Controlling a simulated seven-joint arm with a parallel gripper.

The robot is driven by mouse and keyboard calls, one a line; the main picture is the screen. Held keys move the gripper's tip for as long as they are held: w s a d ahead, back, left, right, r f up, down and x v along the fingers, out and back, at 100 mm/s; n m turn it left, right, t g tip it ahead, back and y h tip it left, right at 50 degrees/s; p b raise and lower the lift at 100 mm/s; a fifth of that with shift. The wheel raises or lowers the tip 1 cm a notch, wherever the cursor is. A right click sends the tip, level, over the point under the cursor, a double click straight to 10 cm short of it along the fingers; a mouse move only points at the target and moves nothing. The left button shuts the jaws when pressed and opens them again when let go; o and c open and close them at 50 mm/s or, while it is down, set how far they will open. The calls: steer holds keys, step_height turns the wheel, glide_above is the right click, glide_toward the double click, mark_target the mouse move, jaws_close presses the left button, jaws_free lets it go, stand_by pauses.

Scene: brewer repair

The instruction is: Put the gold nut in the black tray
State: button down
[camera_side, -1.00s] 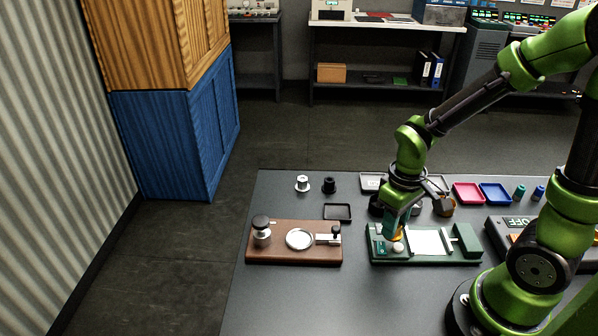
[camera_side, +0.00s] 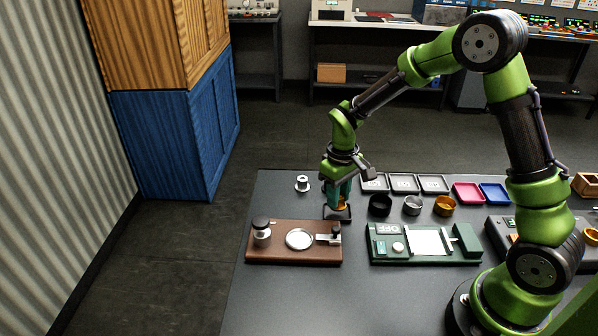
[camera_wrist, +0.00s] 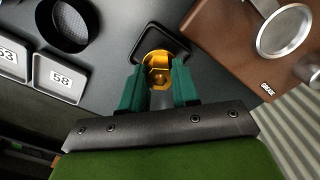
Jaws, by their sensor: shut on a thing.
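My gripper (camera_side: 340,203) is shut on the gold nut (camera_wrist: 158,72), which sits between the green fingertips (camera_wrist: 159,86) in the wrist view. The nut also shows as a small gold patch (camera_side: 342,206) low between the fingers in the side view. The black tray (camera_wrist: 178,48) lies on the table directly under and just beyond the nut. Its near part is hidden by the fingers and nut. In the side view the tray's front rim (camera_side: 338,219) shows below the gripper. I cannot tell whether the nut touches the tray.
The brown board with a silver ring (camera_side: 293,255) stands just in front and left of the tray. The green fixture (camera_side: 424,257) is to the right. Black, grey and gold round cups (camera_side: 412,206) and numbered trays (camera_side: 404,184) stand right of my gripper. A silver spool (camera_side: 302,184) is at the left.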

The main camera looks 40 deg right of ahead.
steer(key=shift+f, duration=1.05)
steer(key=shift+f, duration=0.15)
steer(key=c, duration=0.8)
jaws_free()
